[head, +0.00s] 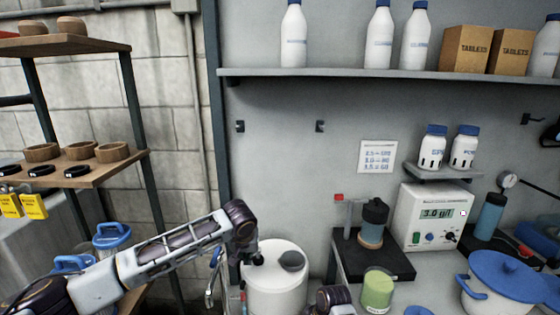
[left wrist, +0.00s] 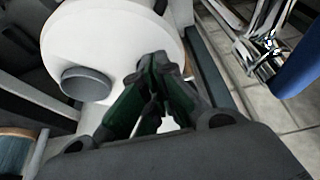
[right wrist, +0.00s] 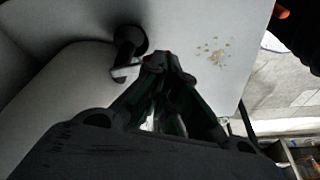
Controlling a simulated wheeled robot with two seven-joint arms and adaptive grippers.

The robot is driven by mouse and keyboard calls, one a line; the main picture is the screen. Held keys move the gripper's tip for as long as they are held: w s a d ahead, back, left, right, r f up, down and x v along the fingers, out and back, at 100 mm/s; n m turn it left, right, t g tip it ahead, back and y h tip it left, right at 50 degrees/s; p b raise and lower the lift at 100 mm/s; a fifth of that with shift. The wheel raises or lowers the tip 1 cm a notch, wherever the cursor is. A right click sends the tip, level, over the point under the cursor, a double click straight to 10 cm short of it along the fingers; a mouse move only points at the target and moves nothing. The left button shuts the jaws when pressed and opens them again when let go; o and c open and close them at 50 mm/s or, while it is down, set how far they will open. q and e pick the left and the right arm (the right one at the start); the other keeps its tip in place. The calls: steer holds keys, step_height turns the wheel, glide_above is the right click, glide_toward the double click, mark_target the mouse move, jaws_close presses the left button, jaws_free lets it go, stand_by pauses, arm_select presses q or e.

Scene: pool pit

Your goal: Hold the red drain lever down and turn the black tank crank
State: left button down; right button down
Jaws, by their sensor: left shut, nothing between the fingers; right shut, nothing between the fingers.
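A white round tank (head: 285,292) with a grey cap (head: 292,261) stands low in the middle of the head view. My left gripper (head: 257,258) is shut and empty, pointing down over the tank's top beside the cap. In the left wrist view its fingertips (left wrist: 160,62) lie in front of the white lid. My right gripper (right wrist: 163,62) is shut and empty in the right wrist view. A black crank-like part (right wrist: 127,48) on a white surface shows just left of its fingertips. I cannot tell whether they touch. I cannot clearly identify the red drain lever; an orange-red piece (right wrist: 282,11) shows at the upper right.
A black stand (head: 375,262) with a dark bottle, a meter (head: 436,215) and a blue-lidded pot (head: 505,280) stand to the right. A wooden shelf rack (head: 85,170) is at the left. A long wall shelf (head: 350,76) holds white bottles and boxes.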

steer(key=shift+f, duration=0.75)
stand_by(0.6)
arm_select(q)
steer(key=shift+w+a, duration=0.1)
stand_by(0.8)
